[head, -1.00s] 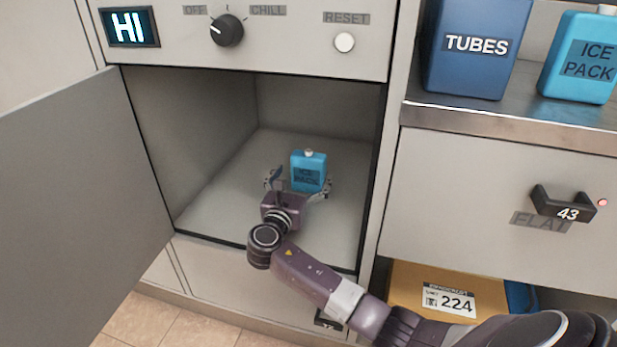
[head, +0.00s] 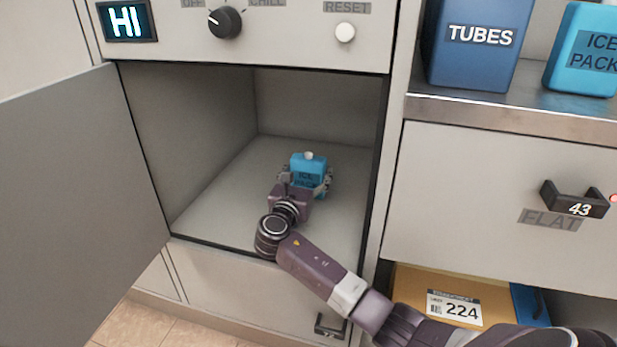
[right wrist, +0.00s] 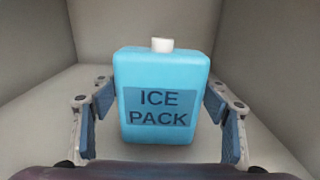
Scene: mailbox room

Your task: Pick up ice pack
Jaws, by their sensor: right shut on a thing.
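A light blue ice pack (head: 309,164) with a white cap stands upright inside the open compartment. In the right wrist view the ice pack (right wrist: 161,75) faces me with its label. My right gripper (head: 307,180) reaches into the compartment and is shut on the ice pack, with one finger pad at each side of it in the right wrist view (right wrist: 160,112). The ice pack's base is partly hidden by my gripper in the head view. A second ice pack (head: 585,50) stands on the metal shelf at the right. My left gripper is not in view.
The compartment door (head: 80,190) hangs open at the left. Above the compartment are a dial (head: 225,22) and a reset button (head: 345,33). A dark blue tubes box (head: 478,55) stands on the shelf, above a drawer handle (head: 573,199). A yellow parcel (head: 410,283) lies below.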

